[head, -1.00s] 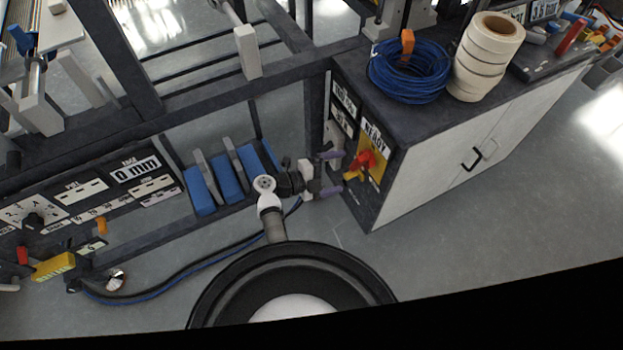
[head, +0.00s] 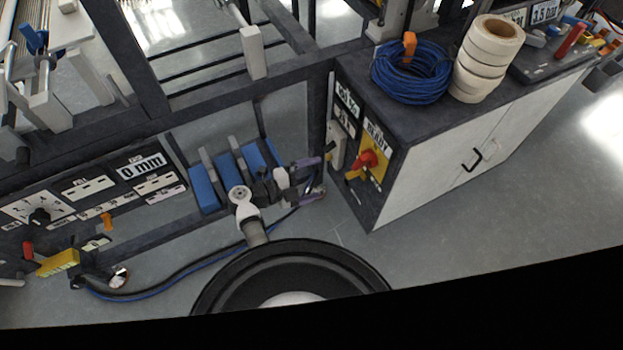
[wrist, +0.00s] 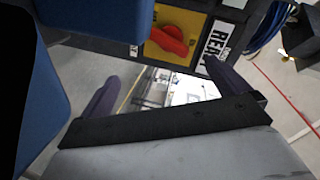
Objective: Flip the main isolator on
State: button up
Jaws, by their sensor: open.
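The main isolator (head: 366,158) is a red rotary handle on a yellow plate, on the dark end panel of the cabinet. A label reading READY sits above it. In the wrist view the red handle (wrist: 169,41) shows at the top, beyond the fingers. My gripper (head: 315,177) is open and empty, its purple fingers to the left of the isolator and apart from it. In the wrist view my gripper (wrist: 165,92) has its fingers spread, with floor and a bright reflection between them.
The cabinet (head: 450,150) carries a blue hose coil (head: 410,75) and tape rolls (head: 487,60). Open floor lies in front of the cabinet.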

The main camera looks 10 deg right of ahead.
jog(key=shift+f, duration=0.25)
jog(key=w+d+m+b, duration=0.1)
jog(key=d+m, duration=0.1)
jog(key=d, duration=0.3)
jog(key=w+d+m+t+h+b, duration=0.1)
jog(key=w+d+m, duration=0.1)
jog(key=d, duration=0.3)
jog(key=w+d+m+h+b, duration=0.1)
jog(key=w+d+m, duration=0.1)
jog(key=d, duration=0.3)
jog(key=shift+f+m, duration=0.3)
jog(key=shift+m, duration=0.5)
jog(key=shift+s, duration=0.1)
